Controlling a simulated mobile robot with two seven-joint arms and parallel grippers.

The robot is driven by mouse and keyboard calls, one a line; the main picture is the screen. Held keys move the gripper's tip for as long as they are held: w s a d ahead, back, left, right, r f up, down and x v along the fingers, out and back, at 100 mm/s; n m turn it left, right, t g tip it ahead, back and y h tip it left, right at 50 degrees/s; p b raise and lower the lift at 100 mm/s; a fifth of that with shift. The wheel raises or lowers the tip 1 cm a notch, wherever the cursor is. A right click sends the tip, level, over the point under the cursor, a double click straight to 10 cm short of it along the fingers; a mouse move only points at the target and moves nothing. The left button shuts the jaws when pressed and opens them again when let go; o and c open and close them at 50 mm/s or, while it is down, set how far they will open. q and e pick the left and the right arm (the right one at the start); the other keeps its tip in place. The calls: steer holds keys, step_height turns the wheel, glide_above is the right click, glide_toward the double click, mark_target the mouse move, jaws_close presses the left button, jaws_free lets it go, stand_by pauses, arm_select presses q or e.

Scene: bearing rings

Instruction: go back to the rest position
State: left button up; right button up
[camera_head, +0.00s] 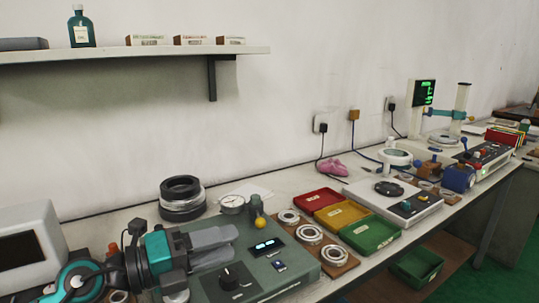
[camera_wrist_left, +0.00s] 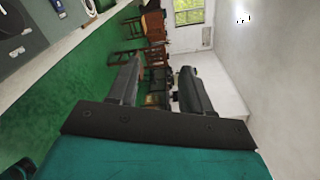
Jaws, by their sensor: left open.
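My left gripper (camera_head: 212,246) comes in from the left in the head view, over the grey-green device (camera_head: 265,275) on the bench. Its fingers point right and hold nothing. In the left wrist view the two fingers (camera_wrist_left: 158,90) stand apart with only the far room between them. My right gripper is in neither view. Several bearing rings (camera_head: 308,235) lie on a brown board (camera_head: 338,258) right of the device.
Stacked dark and silver rings (camera_head: 181,198) and a dial gauge (camera_head: 232,204) stand behind my left gripper. Red (camera_head: 317,199), yellow (camera_head: 341,215) and green (camera_head: 370,233) trays lie to the right. A wall shelf (camera_head: 130,54) hangs above. Green floor (camera_wrist_left: 75,90) shows open in the wrist view.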

arm_select(q)
steer(key=a+r+n+t+y, duration=0.4)
steer(key=a+n+t+y, duration=0.3)
steer(key=n+t, duration=0.75)
steer(key=s+a+f+n+g+y, duration=0.2)
steer(key=a+f+n+g+y, duration=0.45)
steer(key=f+n+y, duration=0.55)
steer(key=s+f+n+g, duration=0.1)
steer(key=s+f+g, duration=0.1)
steer(key=f, duration=0.1)
steer(key=s+a+f+n+g+h, duration=0.1)
steer(key=s+f+n+g, duration=0.1)
steer(key=s+f, duration=0.1)
steer(key=s+a+f+n+g, duration=0.1)
steer(key=s+f+n+g, duration=0.1)
steer(key=s+f, duration=0.1)
steer(key=shift+s, duration=0.2)
steer(key=s+d+f+g+h, duration=0.2)
steer(key=s+f+g, duration=0.15)
steer(key=s, duration=0.25)
steer(key=s+d+f+g+h, duration=0.1)
steer(key=s+f+g, duration=0.25)
steer(key=s, duration=0.35)
steer(key=w+d+f+t+h+p, duration=0.1)
steer(key=w+d+f+t, duration=0.2)
steer(key=w+f+t, duration=0.4)
steer(key=shift+w+f+h, duration=0.15)
steer(key=shift+w+h, duration=0.15)
